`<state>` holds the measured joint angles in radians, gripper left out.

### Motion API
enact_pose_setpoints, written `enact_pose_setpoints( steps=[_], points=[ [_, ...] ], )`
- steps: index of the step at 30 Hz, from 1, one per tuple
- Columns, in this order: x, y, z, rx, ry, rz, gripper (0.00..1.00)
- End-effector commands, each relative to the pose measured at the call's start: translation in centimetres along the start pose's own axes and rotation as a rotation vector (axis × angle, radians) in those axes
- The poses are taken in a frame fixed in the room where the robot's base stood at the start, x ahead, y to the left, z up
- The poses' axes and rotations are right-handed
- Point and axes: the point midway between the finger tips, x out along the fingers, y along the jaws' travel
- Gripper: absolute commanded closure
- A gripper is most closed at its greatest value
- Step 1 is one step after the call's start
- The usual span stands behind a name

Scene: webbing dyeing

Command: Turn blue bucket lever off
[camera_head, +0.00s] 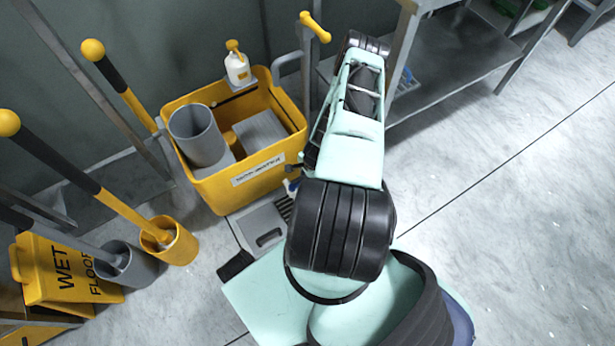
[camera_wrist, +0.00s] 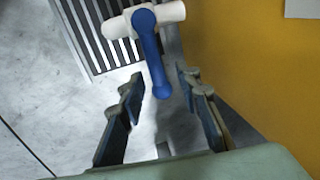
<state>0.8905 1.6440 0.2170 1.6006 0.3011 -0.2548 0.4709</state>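A blue lever (camera_wrist: 152,58) is mounted on a white cross pipe (camera_wrist: 117,27) in the wrist view. The lever points down the picture, toward my gripper. My gripper (camera_wrist: 162,84) is open, with one finger on each side of the lever's lower end. I see no clear contact between the fingers and the lever. In the head view, a small blue piece (camera_head: 291,186) shows beside my arm, low by the yellow bucket's front; my arm hides most of that area, including the fingers.
A yellow bucket (camera_head: 245,178) stands left of my arm; its wall (camera_wrist: 250,70) fills the right of the wrist view. A slatted grate (camera_wrist: 92,40) lies behind the lever. Long-handled tools and a yellow wet-floor sign (camera_head: 60,275) stand left. Floor at right is clear.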

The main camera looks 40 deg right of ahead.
Motion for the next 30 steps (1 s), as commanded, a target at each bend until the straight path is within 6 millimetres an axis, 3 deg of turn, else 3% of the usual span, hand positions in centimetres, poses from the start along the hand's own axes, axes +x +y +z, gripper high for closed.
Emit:
enact_pose_setpoints(
  steps=[8,21,30],
  points=[
    [-1.4,-0.1,-0.1,0.002,0.001,0.0,0.69],
    [-9.1,0.0,-0.1,-0.001,0.001,0.0,0.69],
    [-11.8,0.0,0.0,0.0,0.0,0.0,0.69]
  ],
)
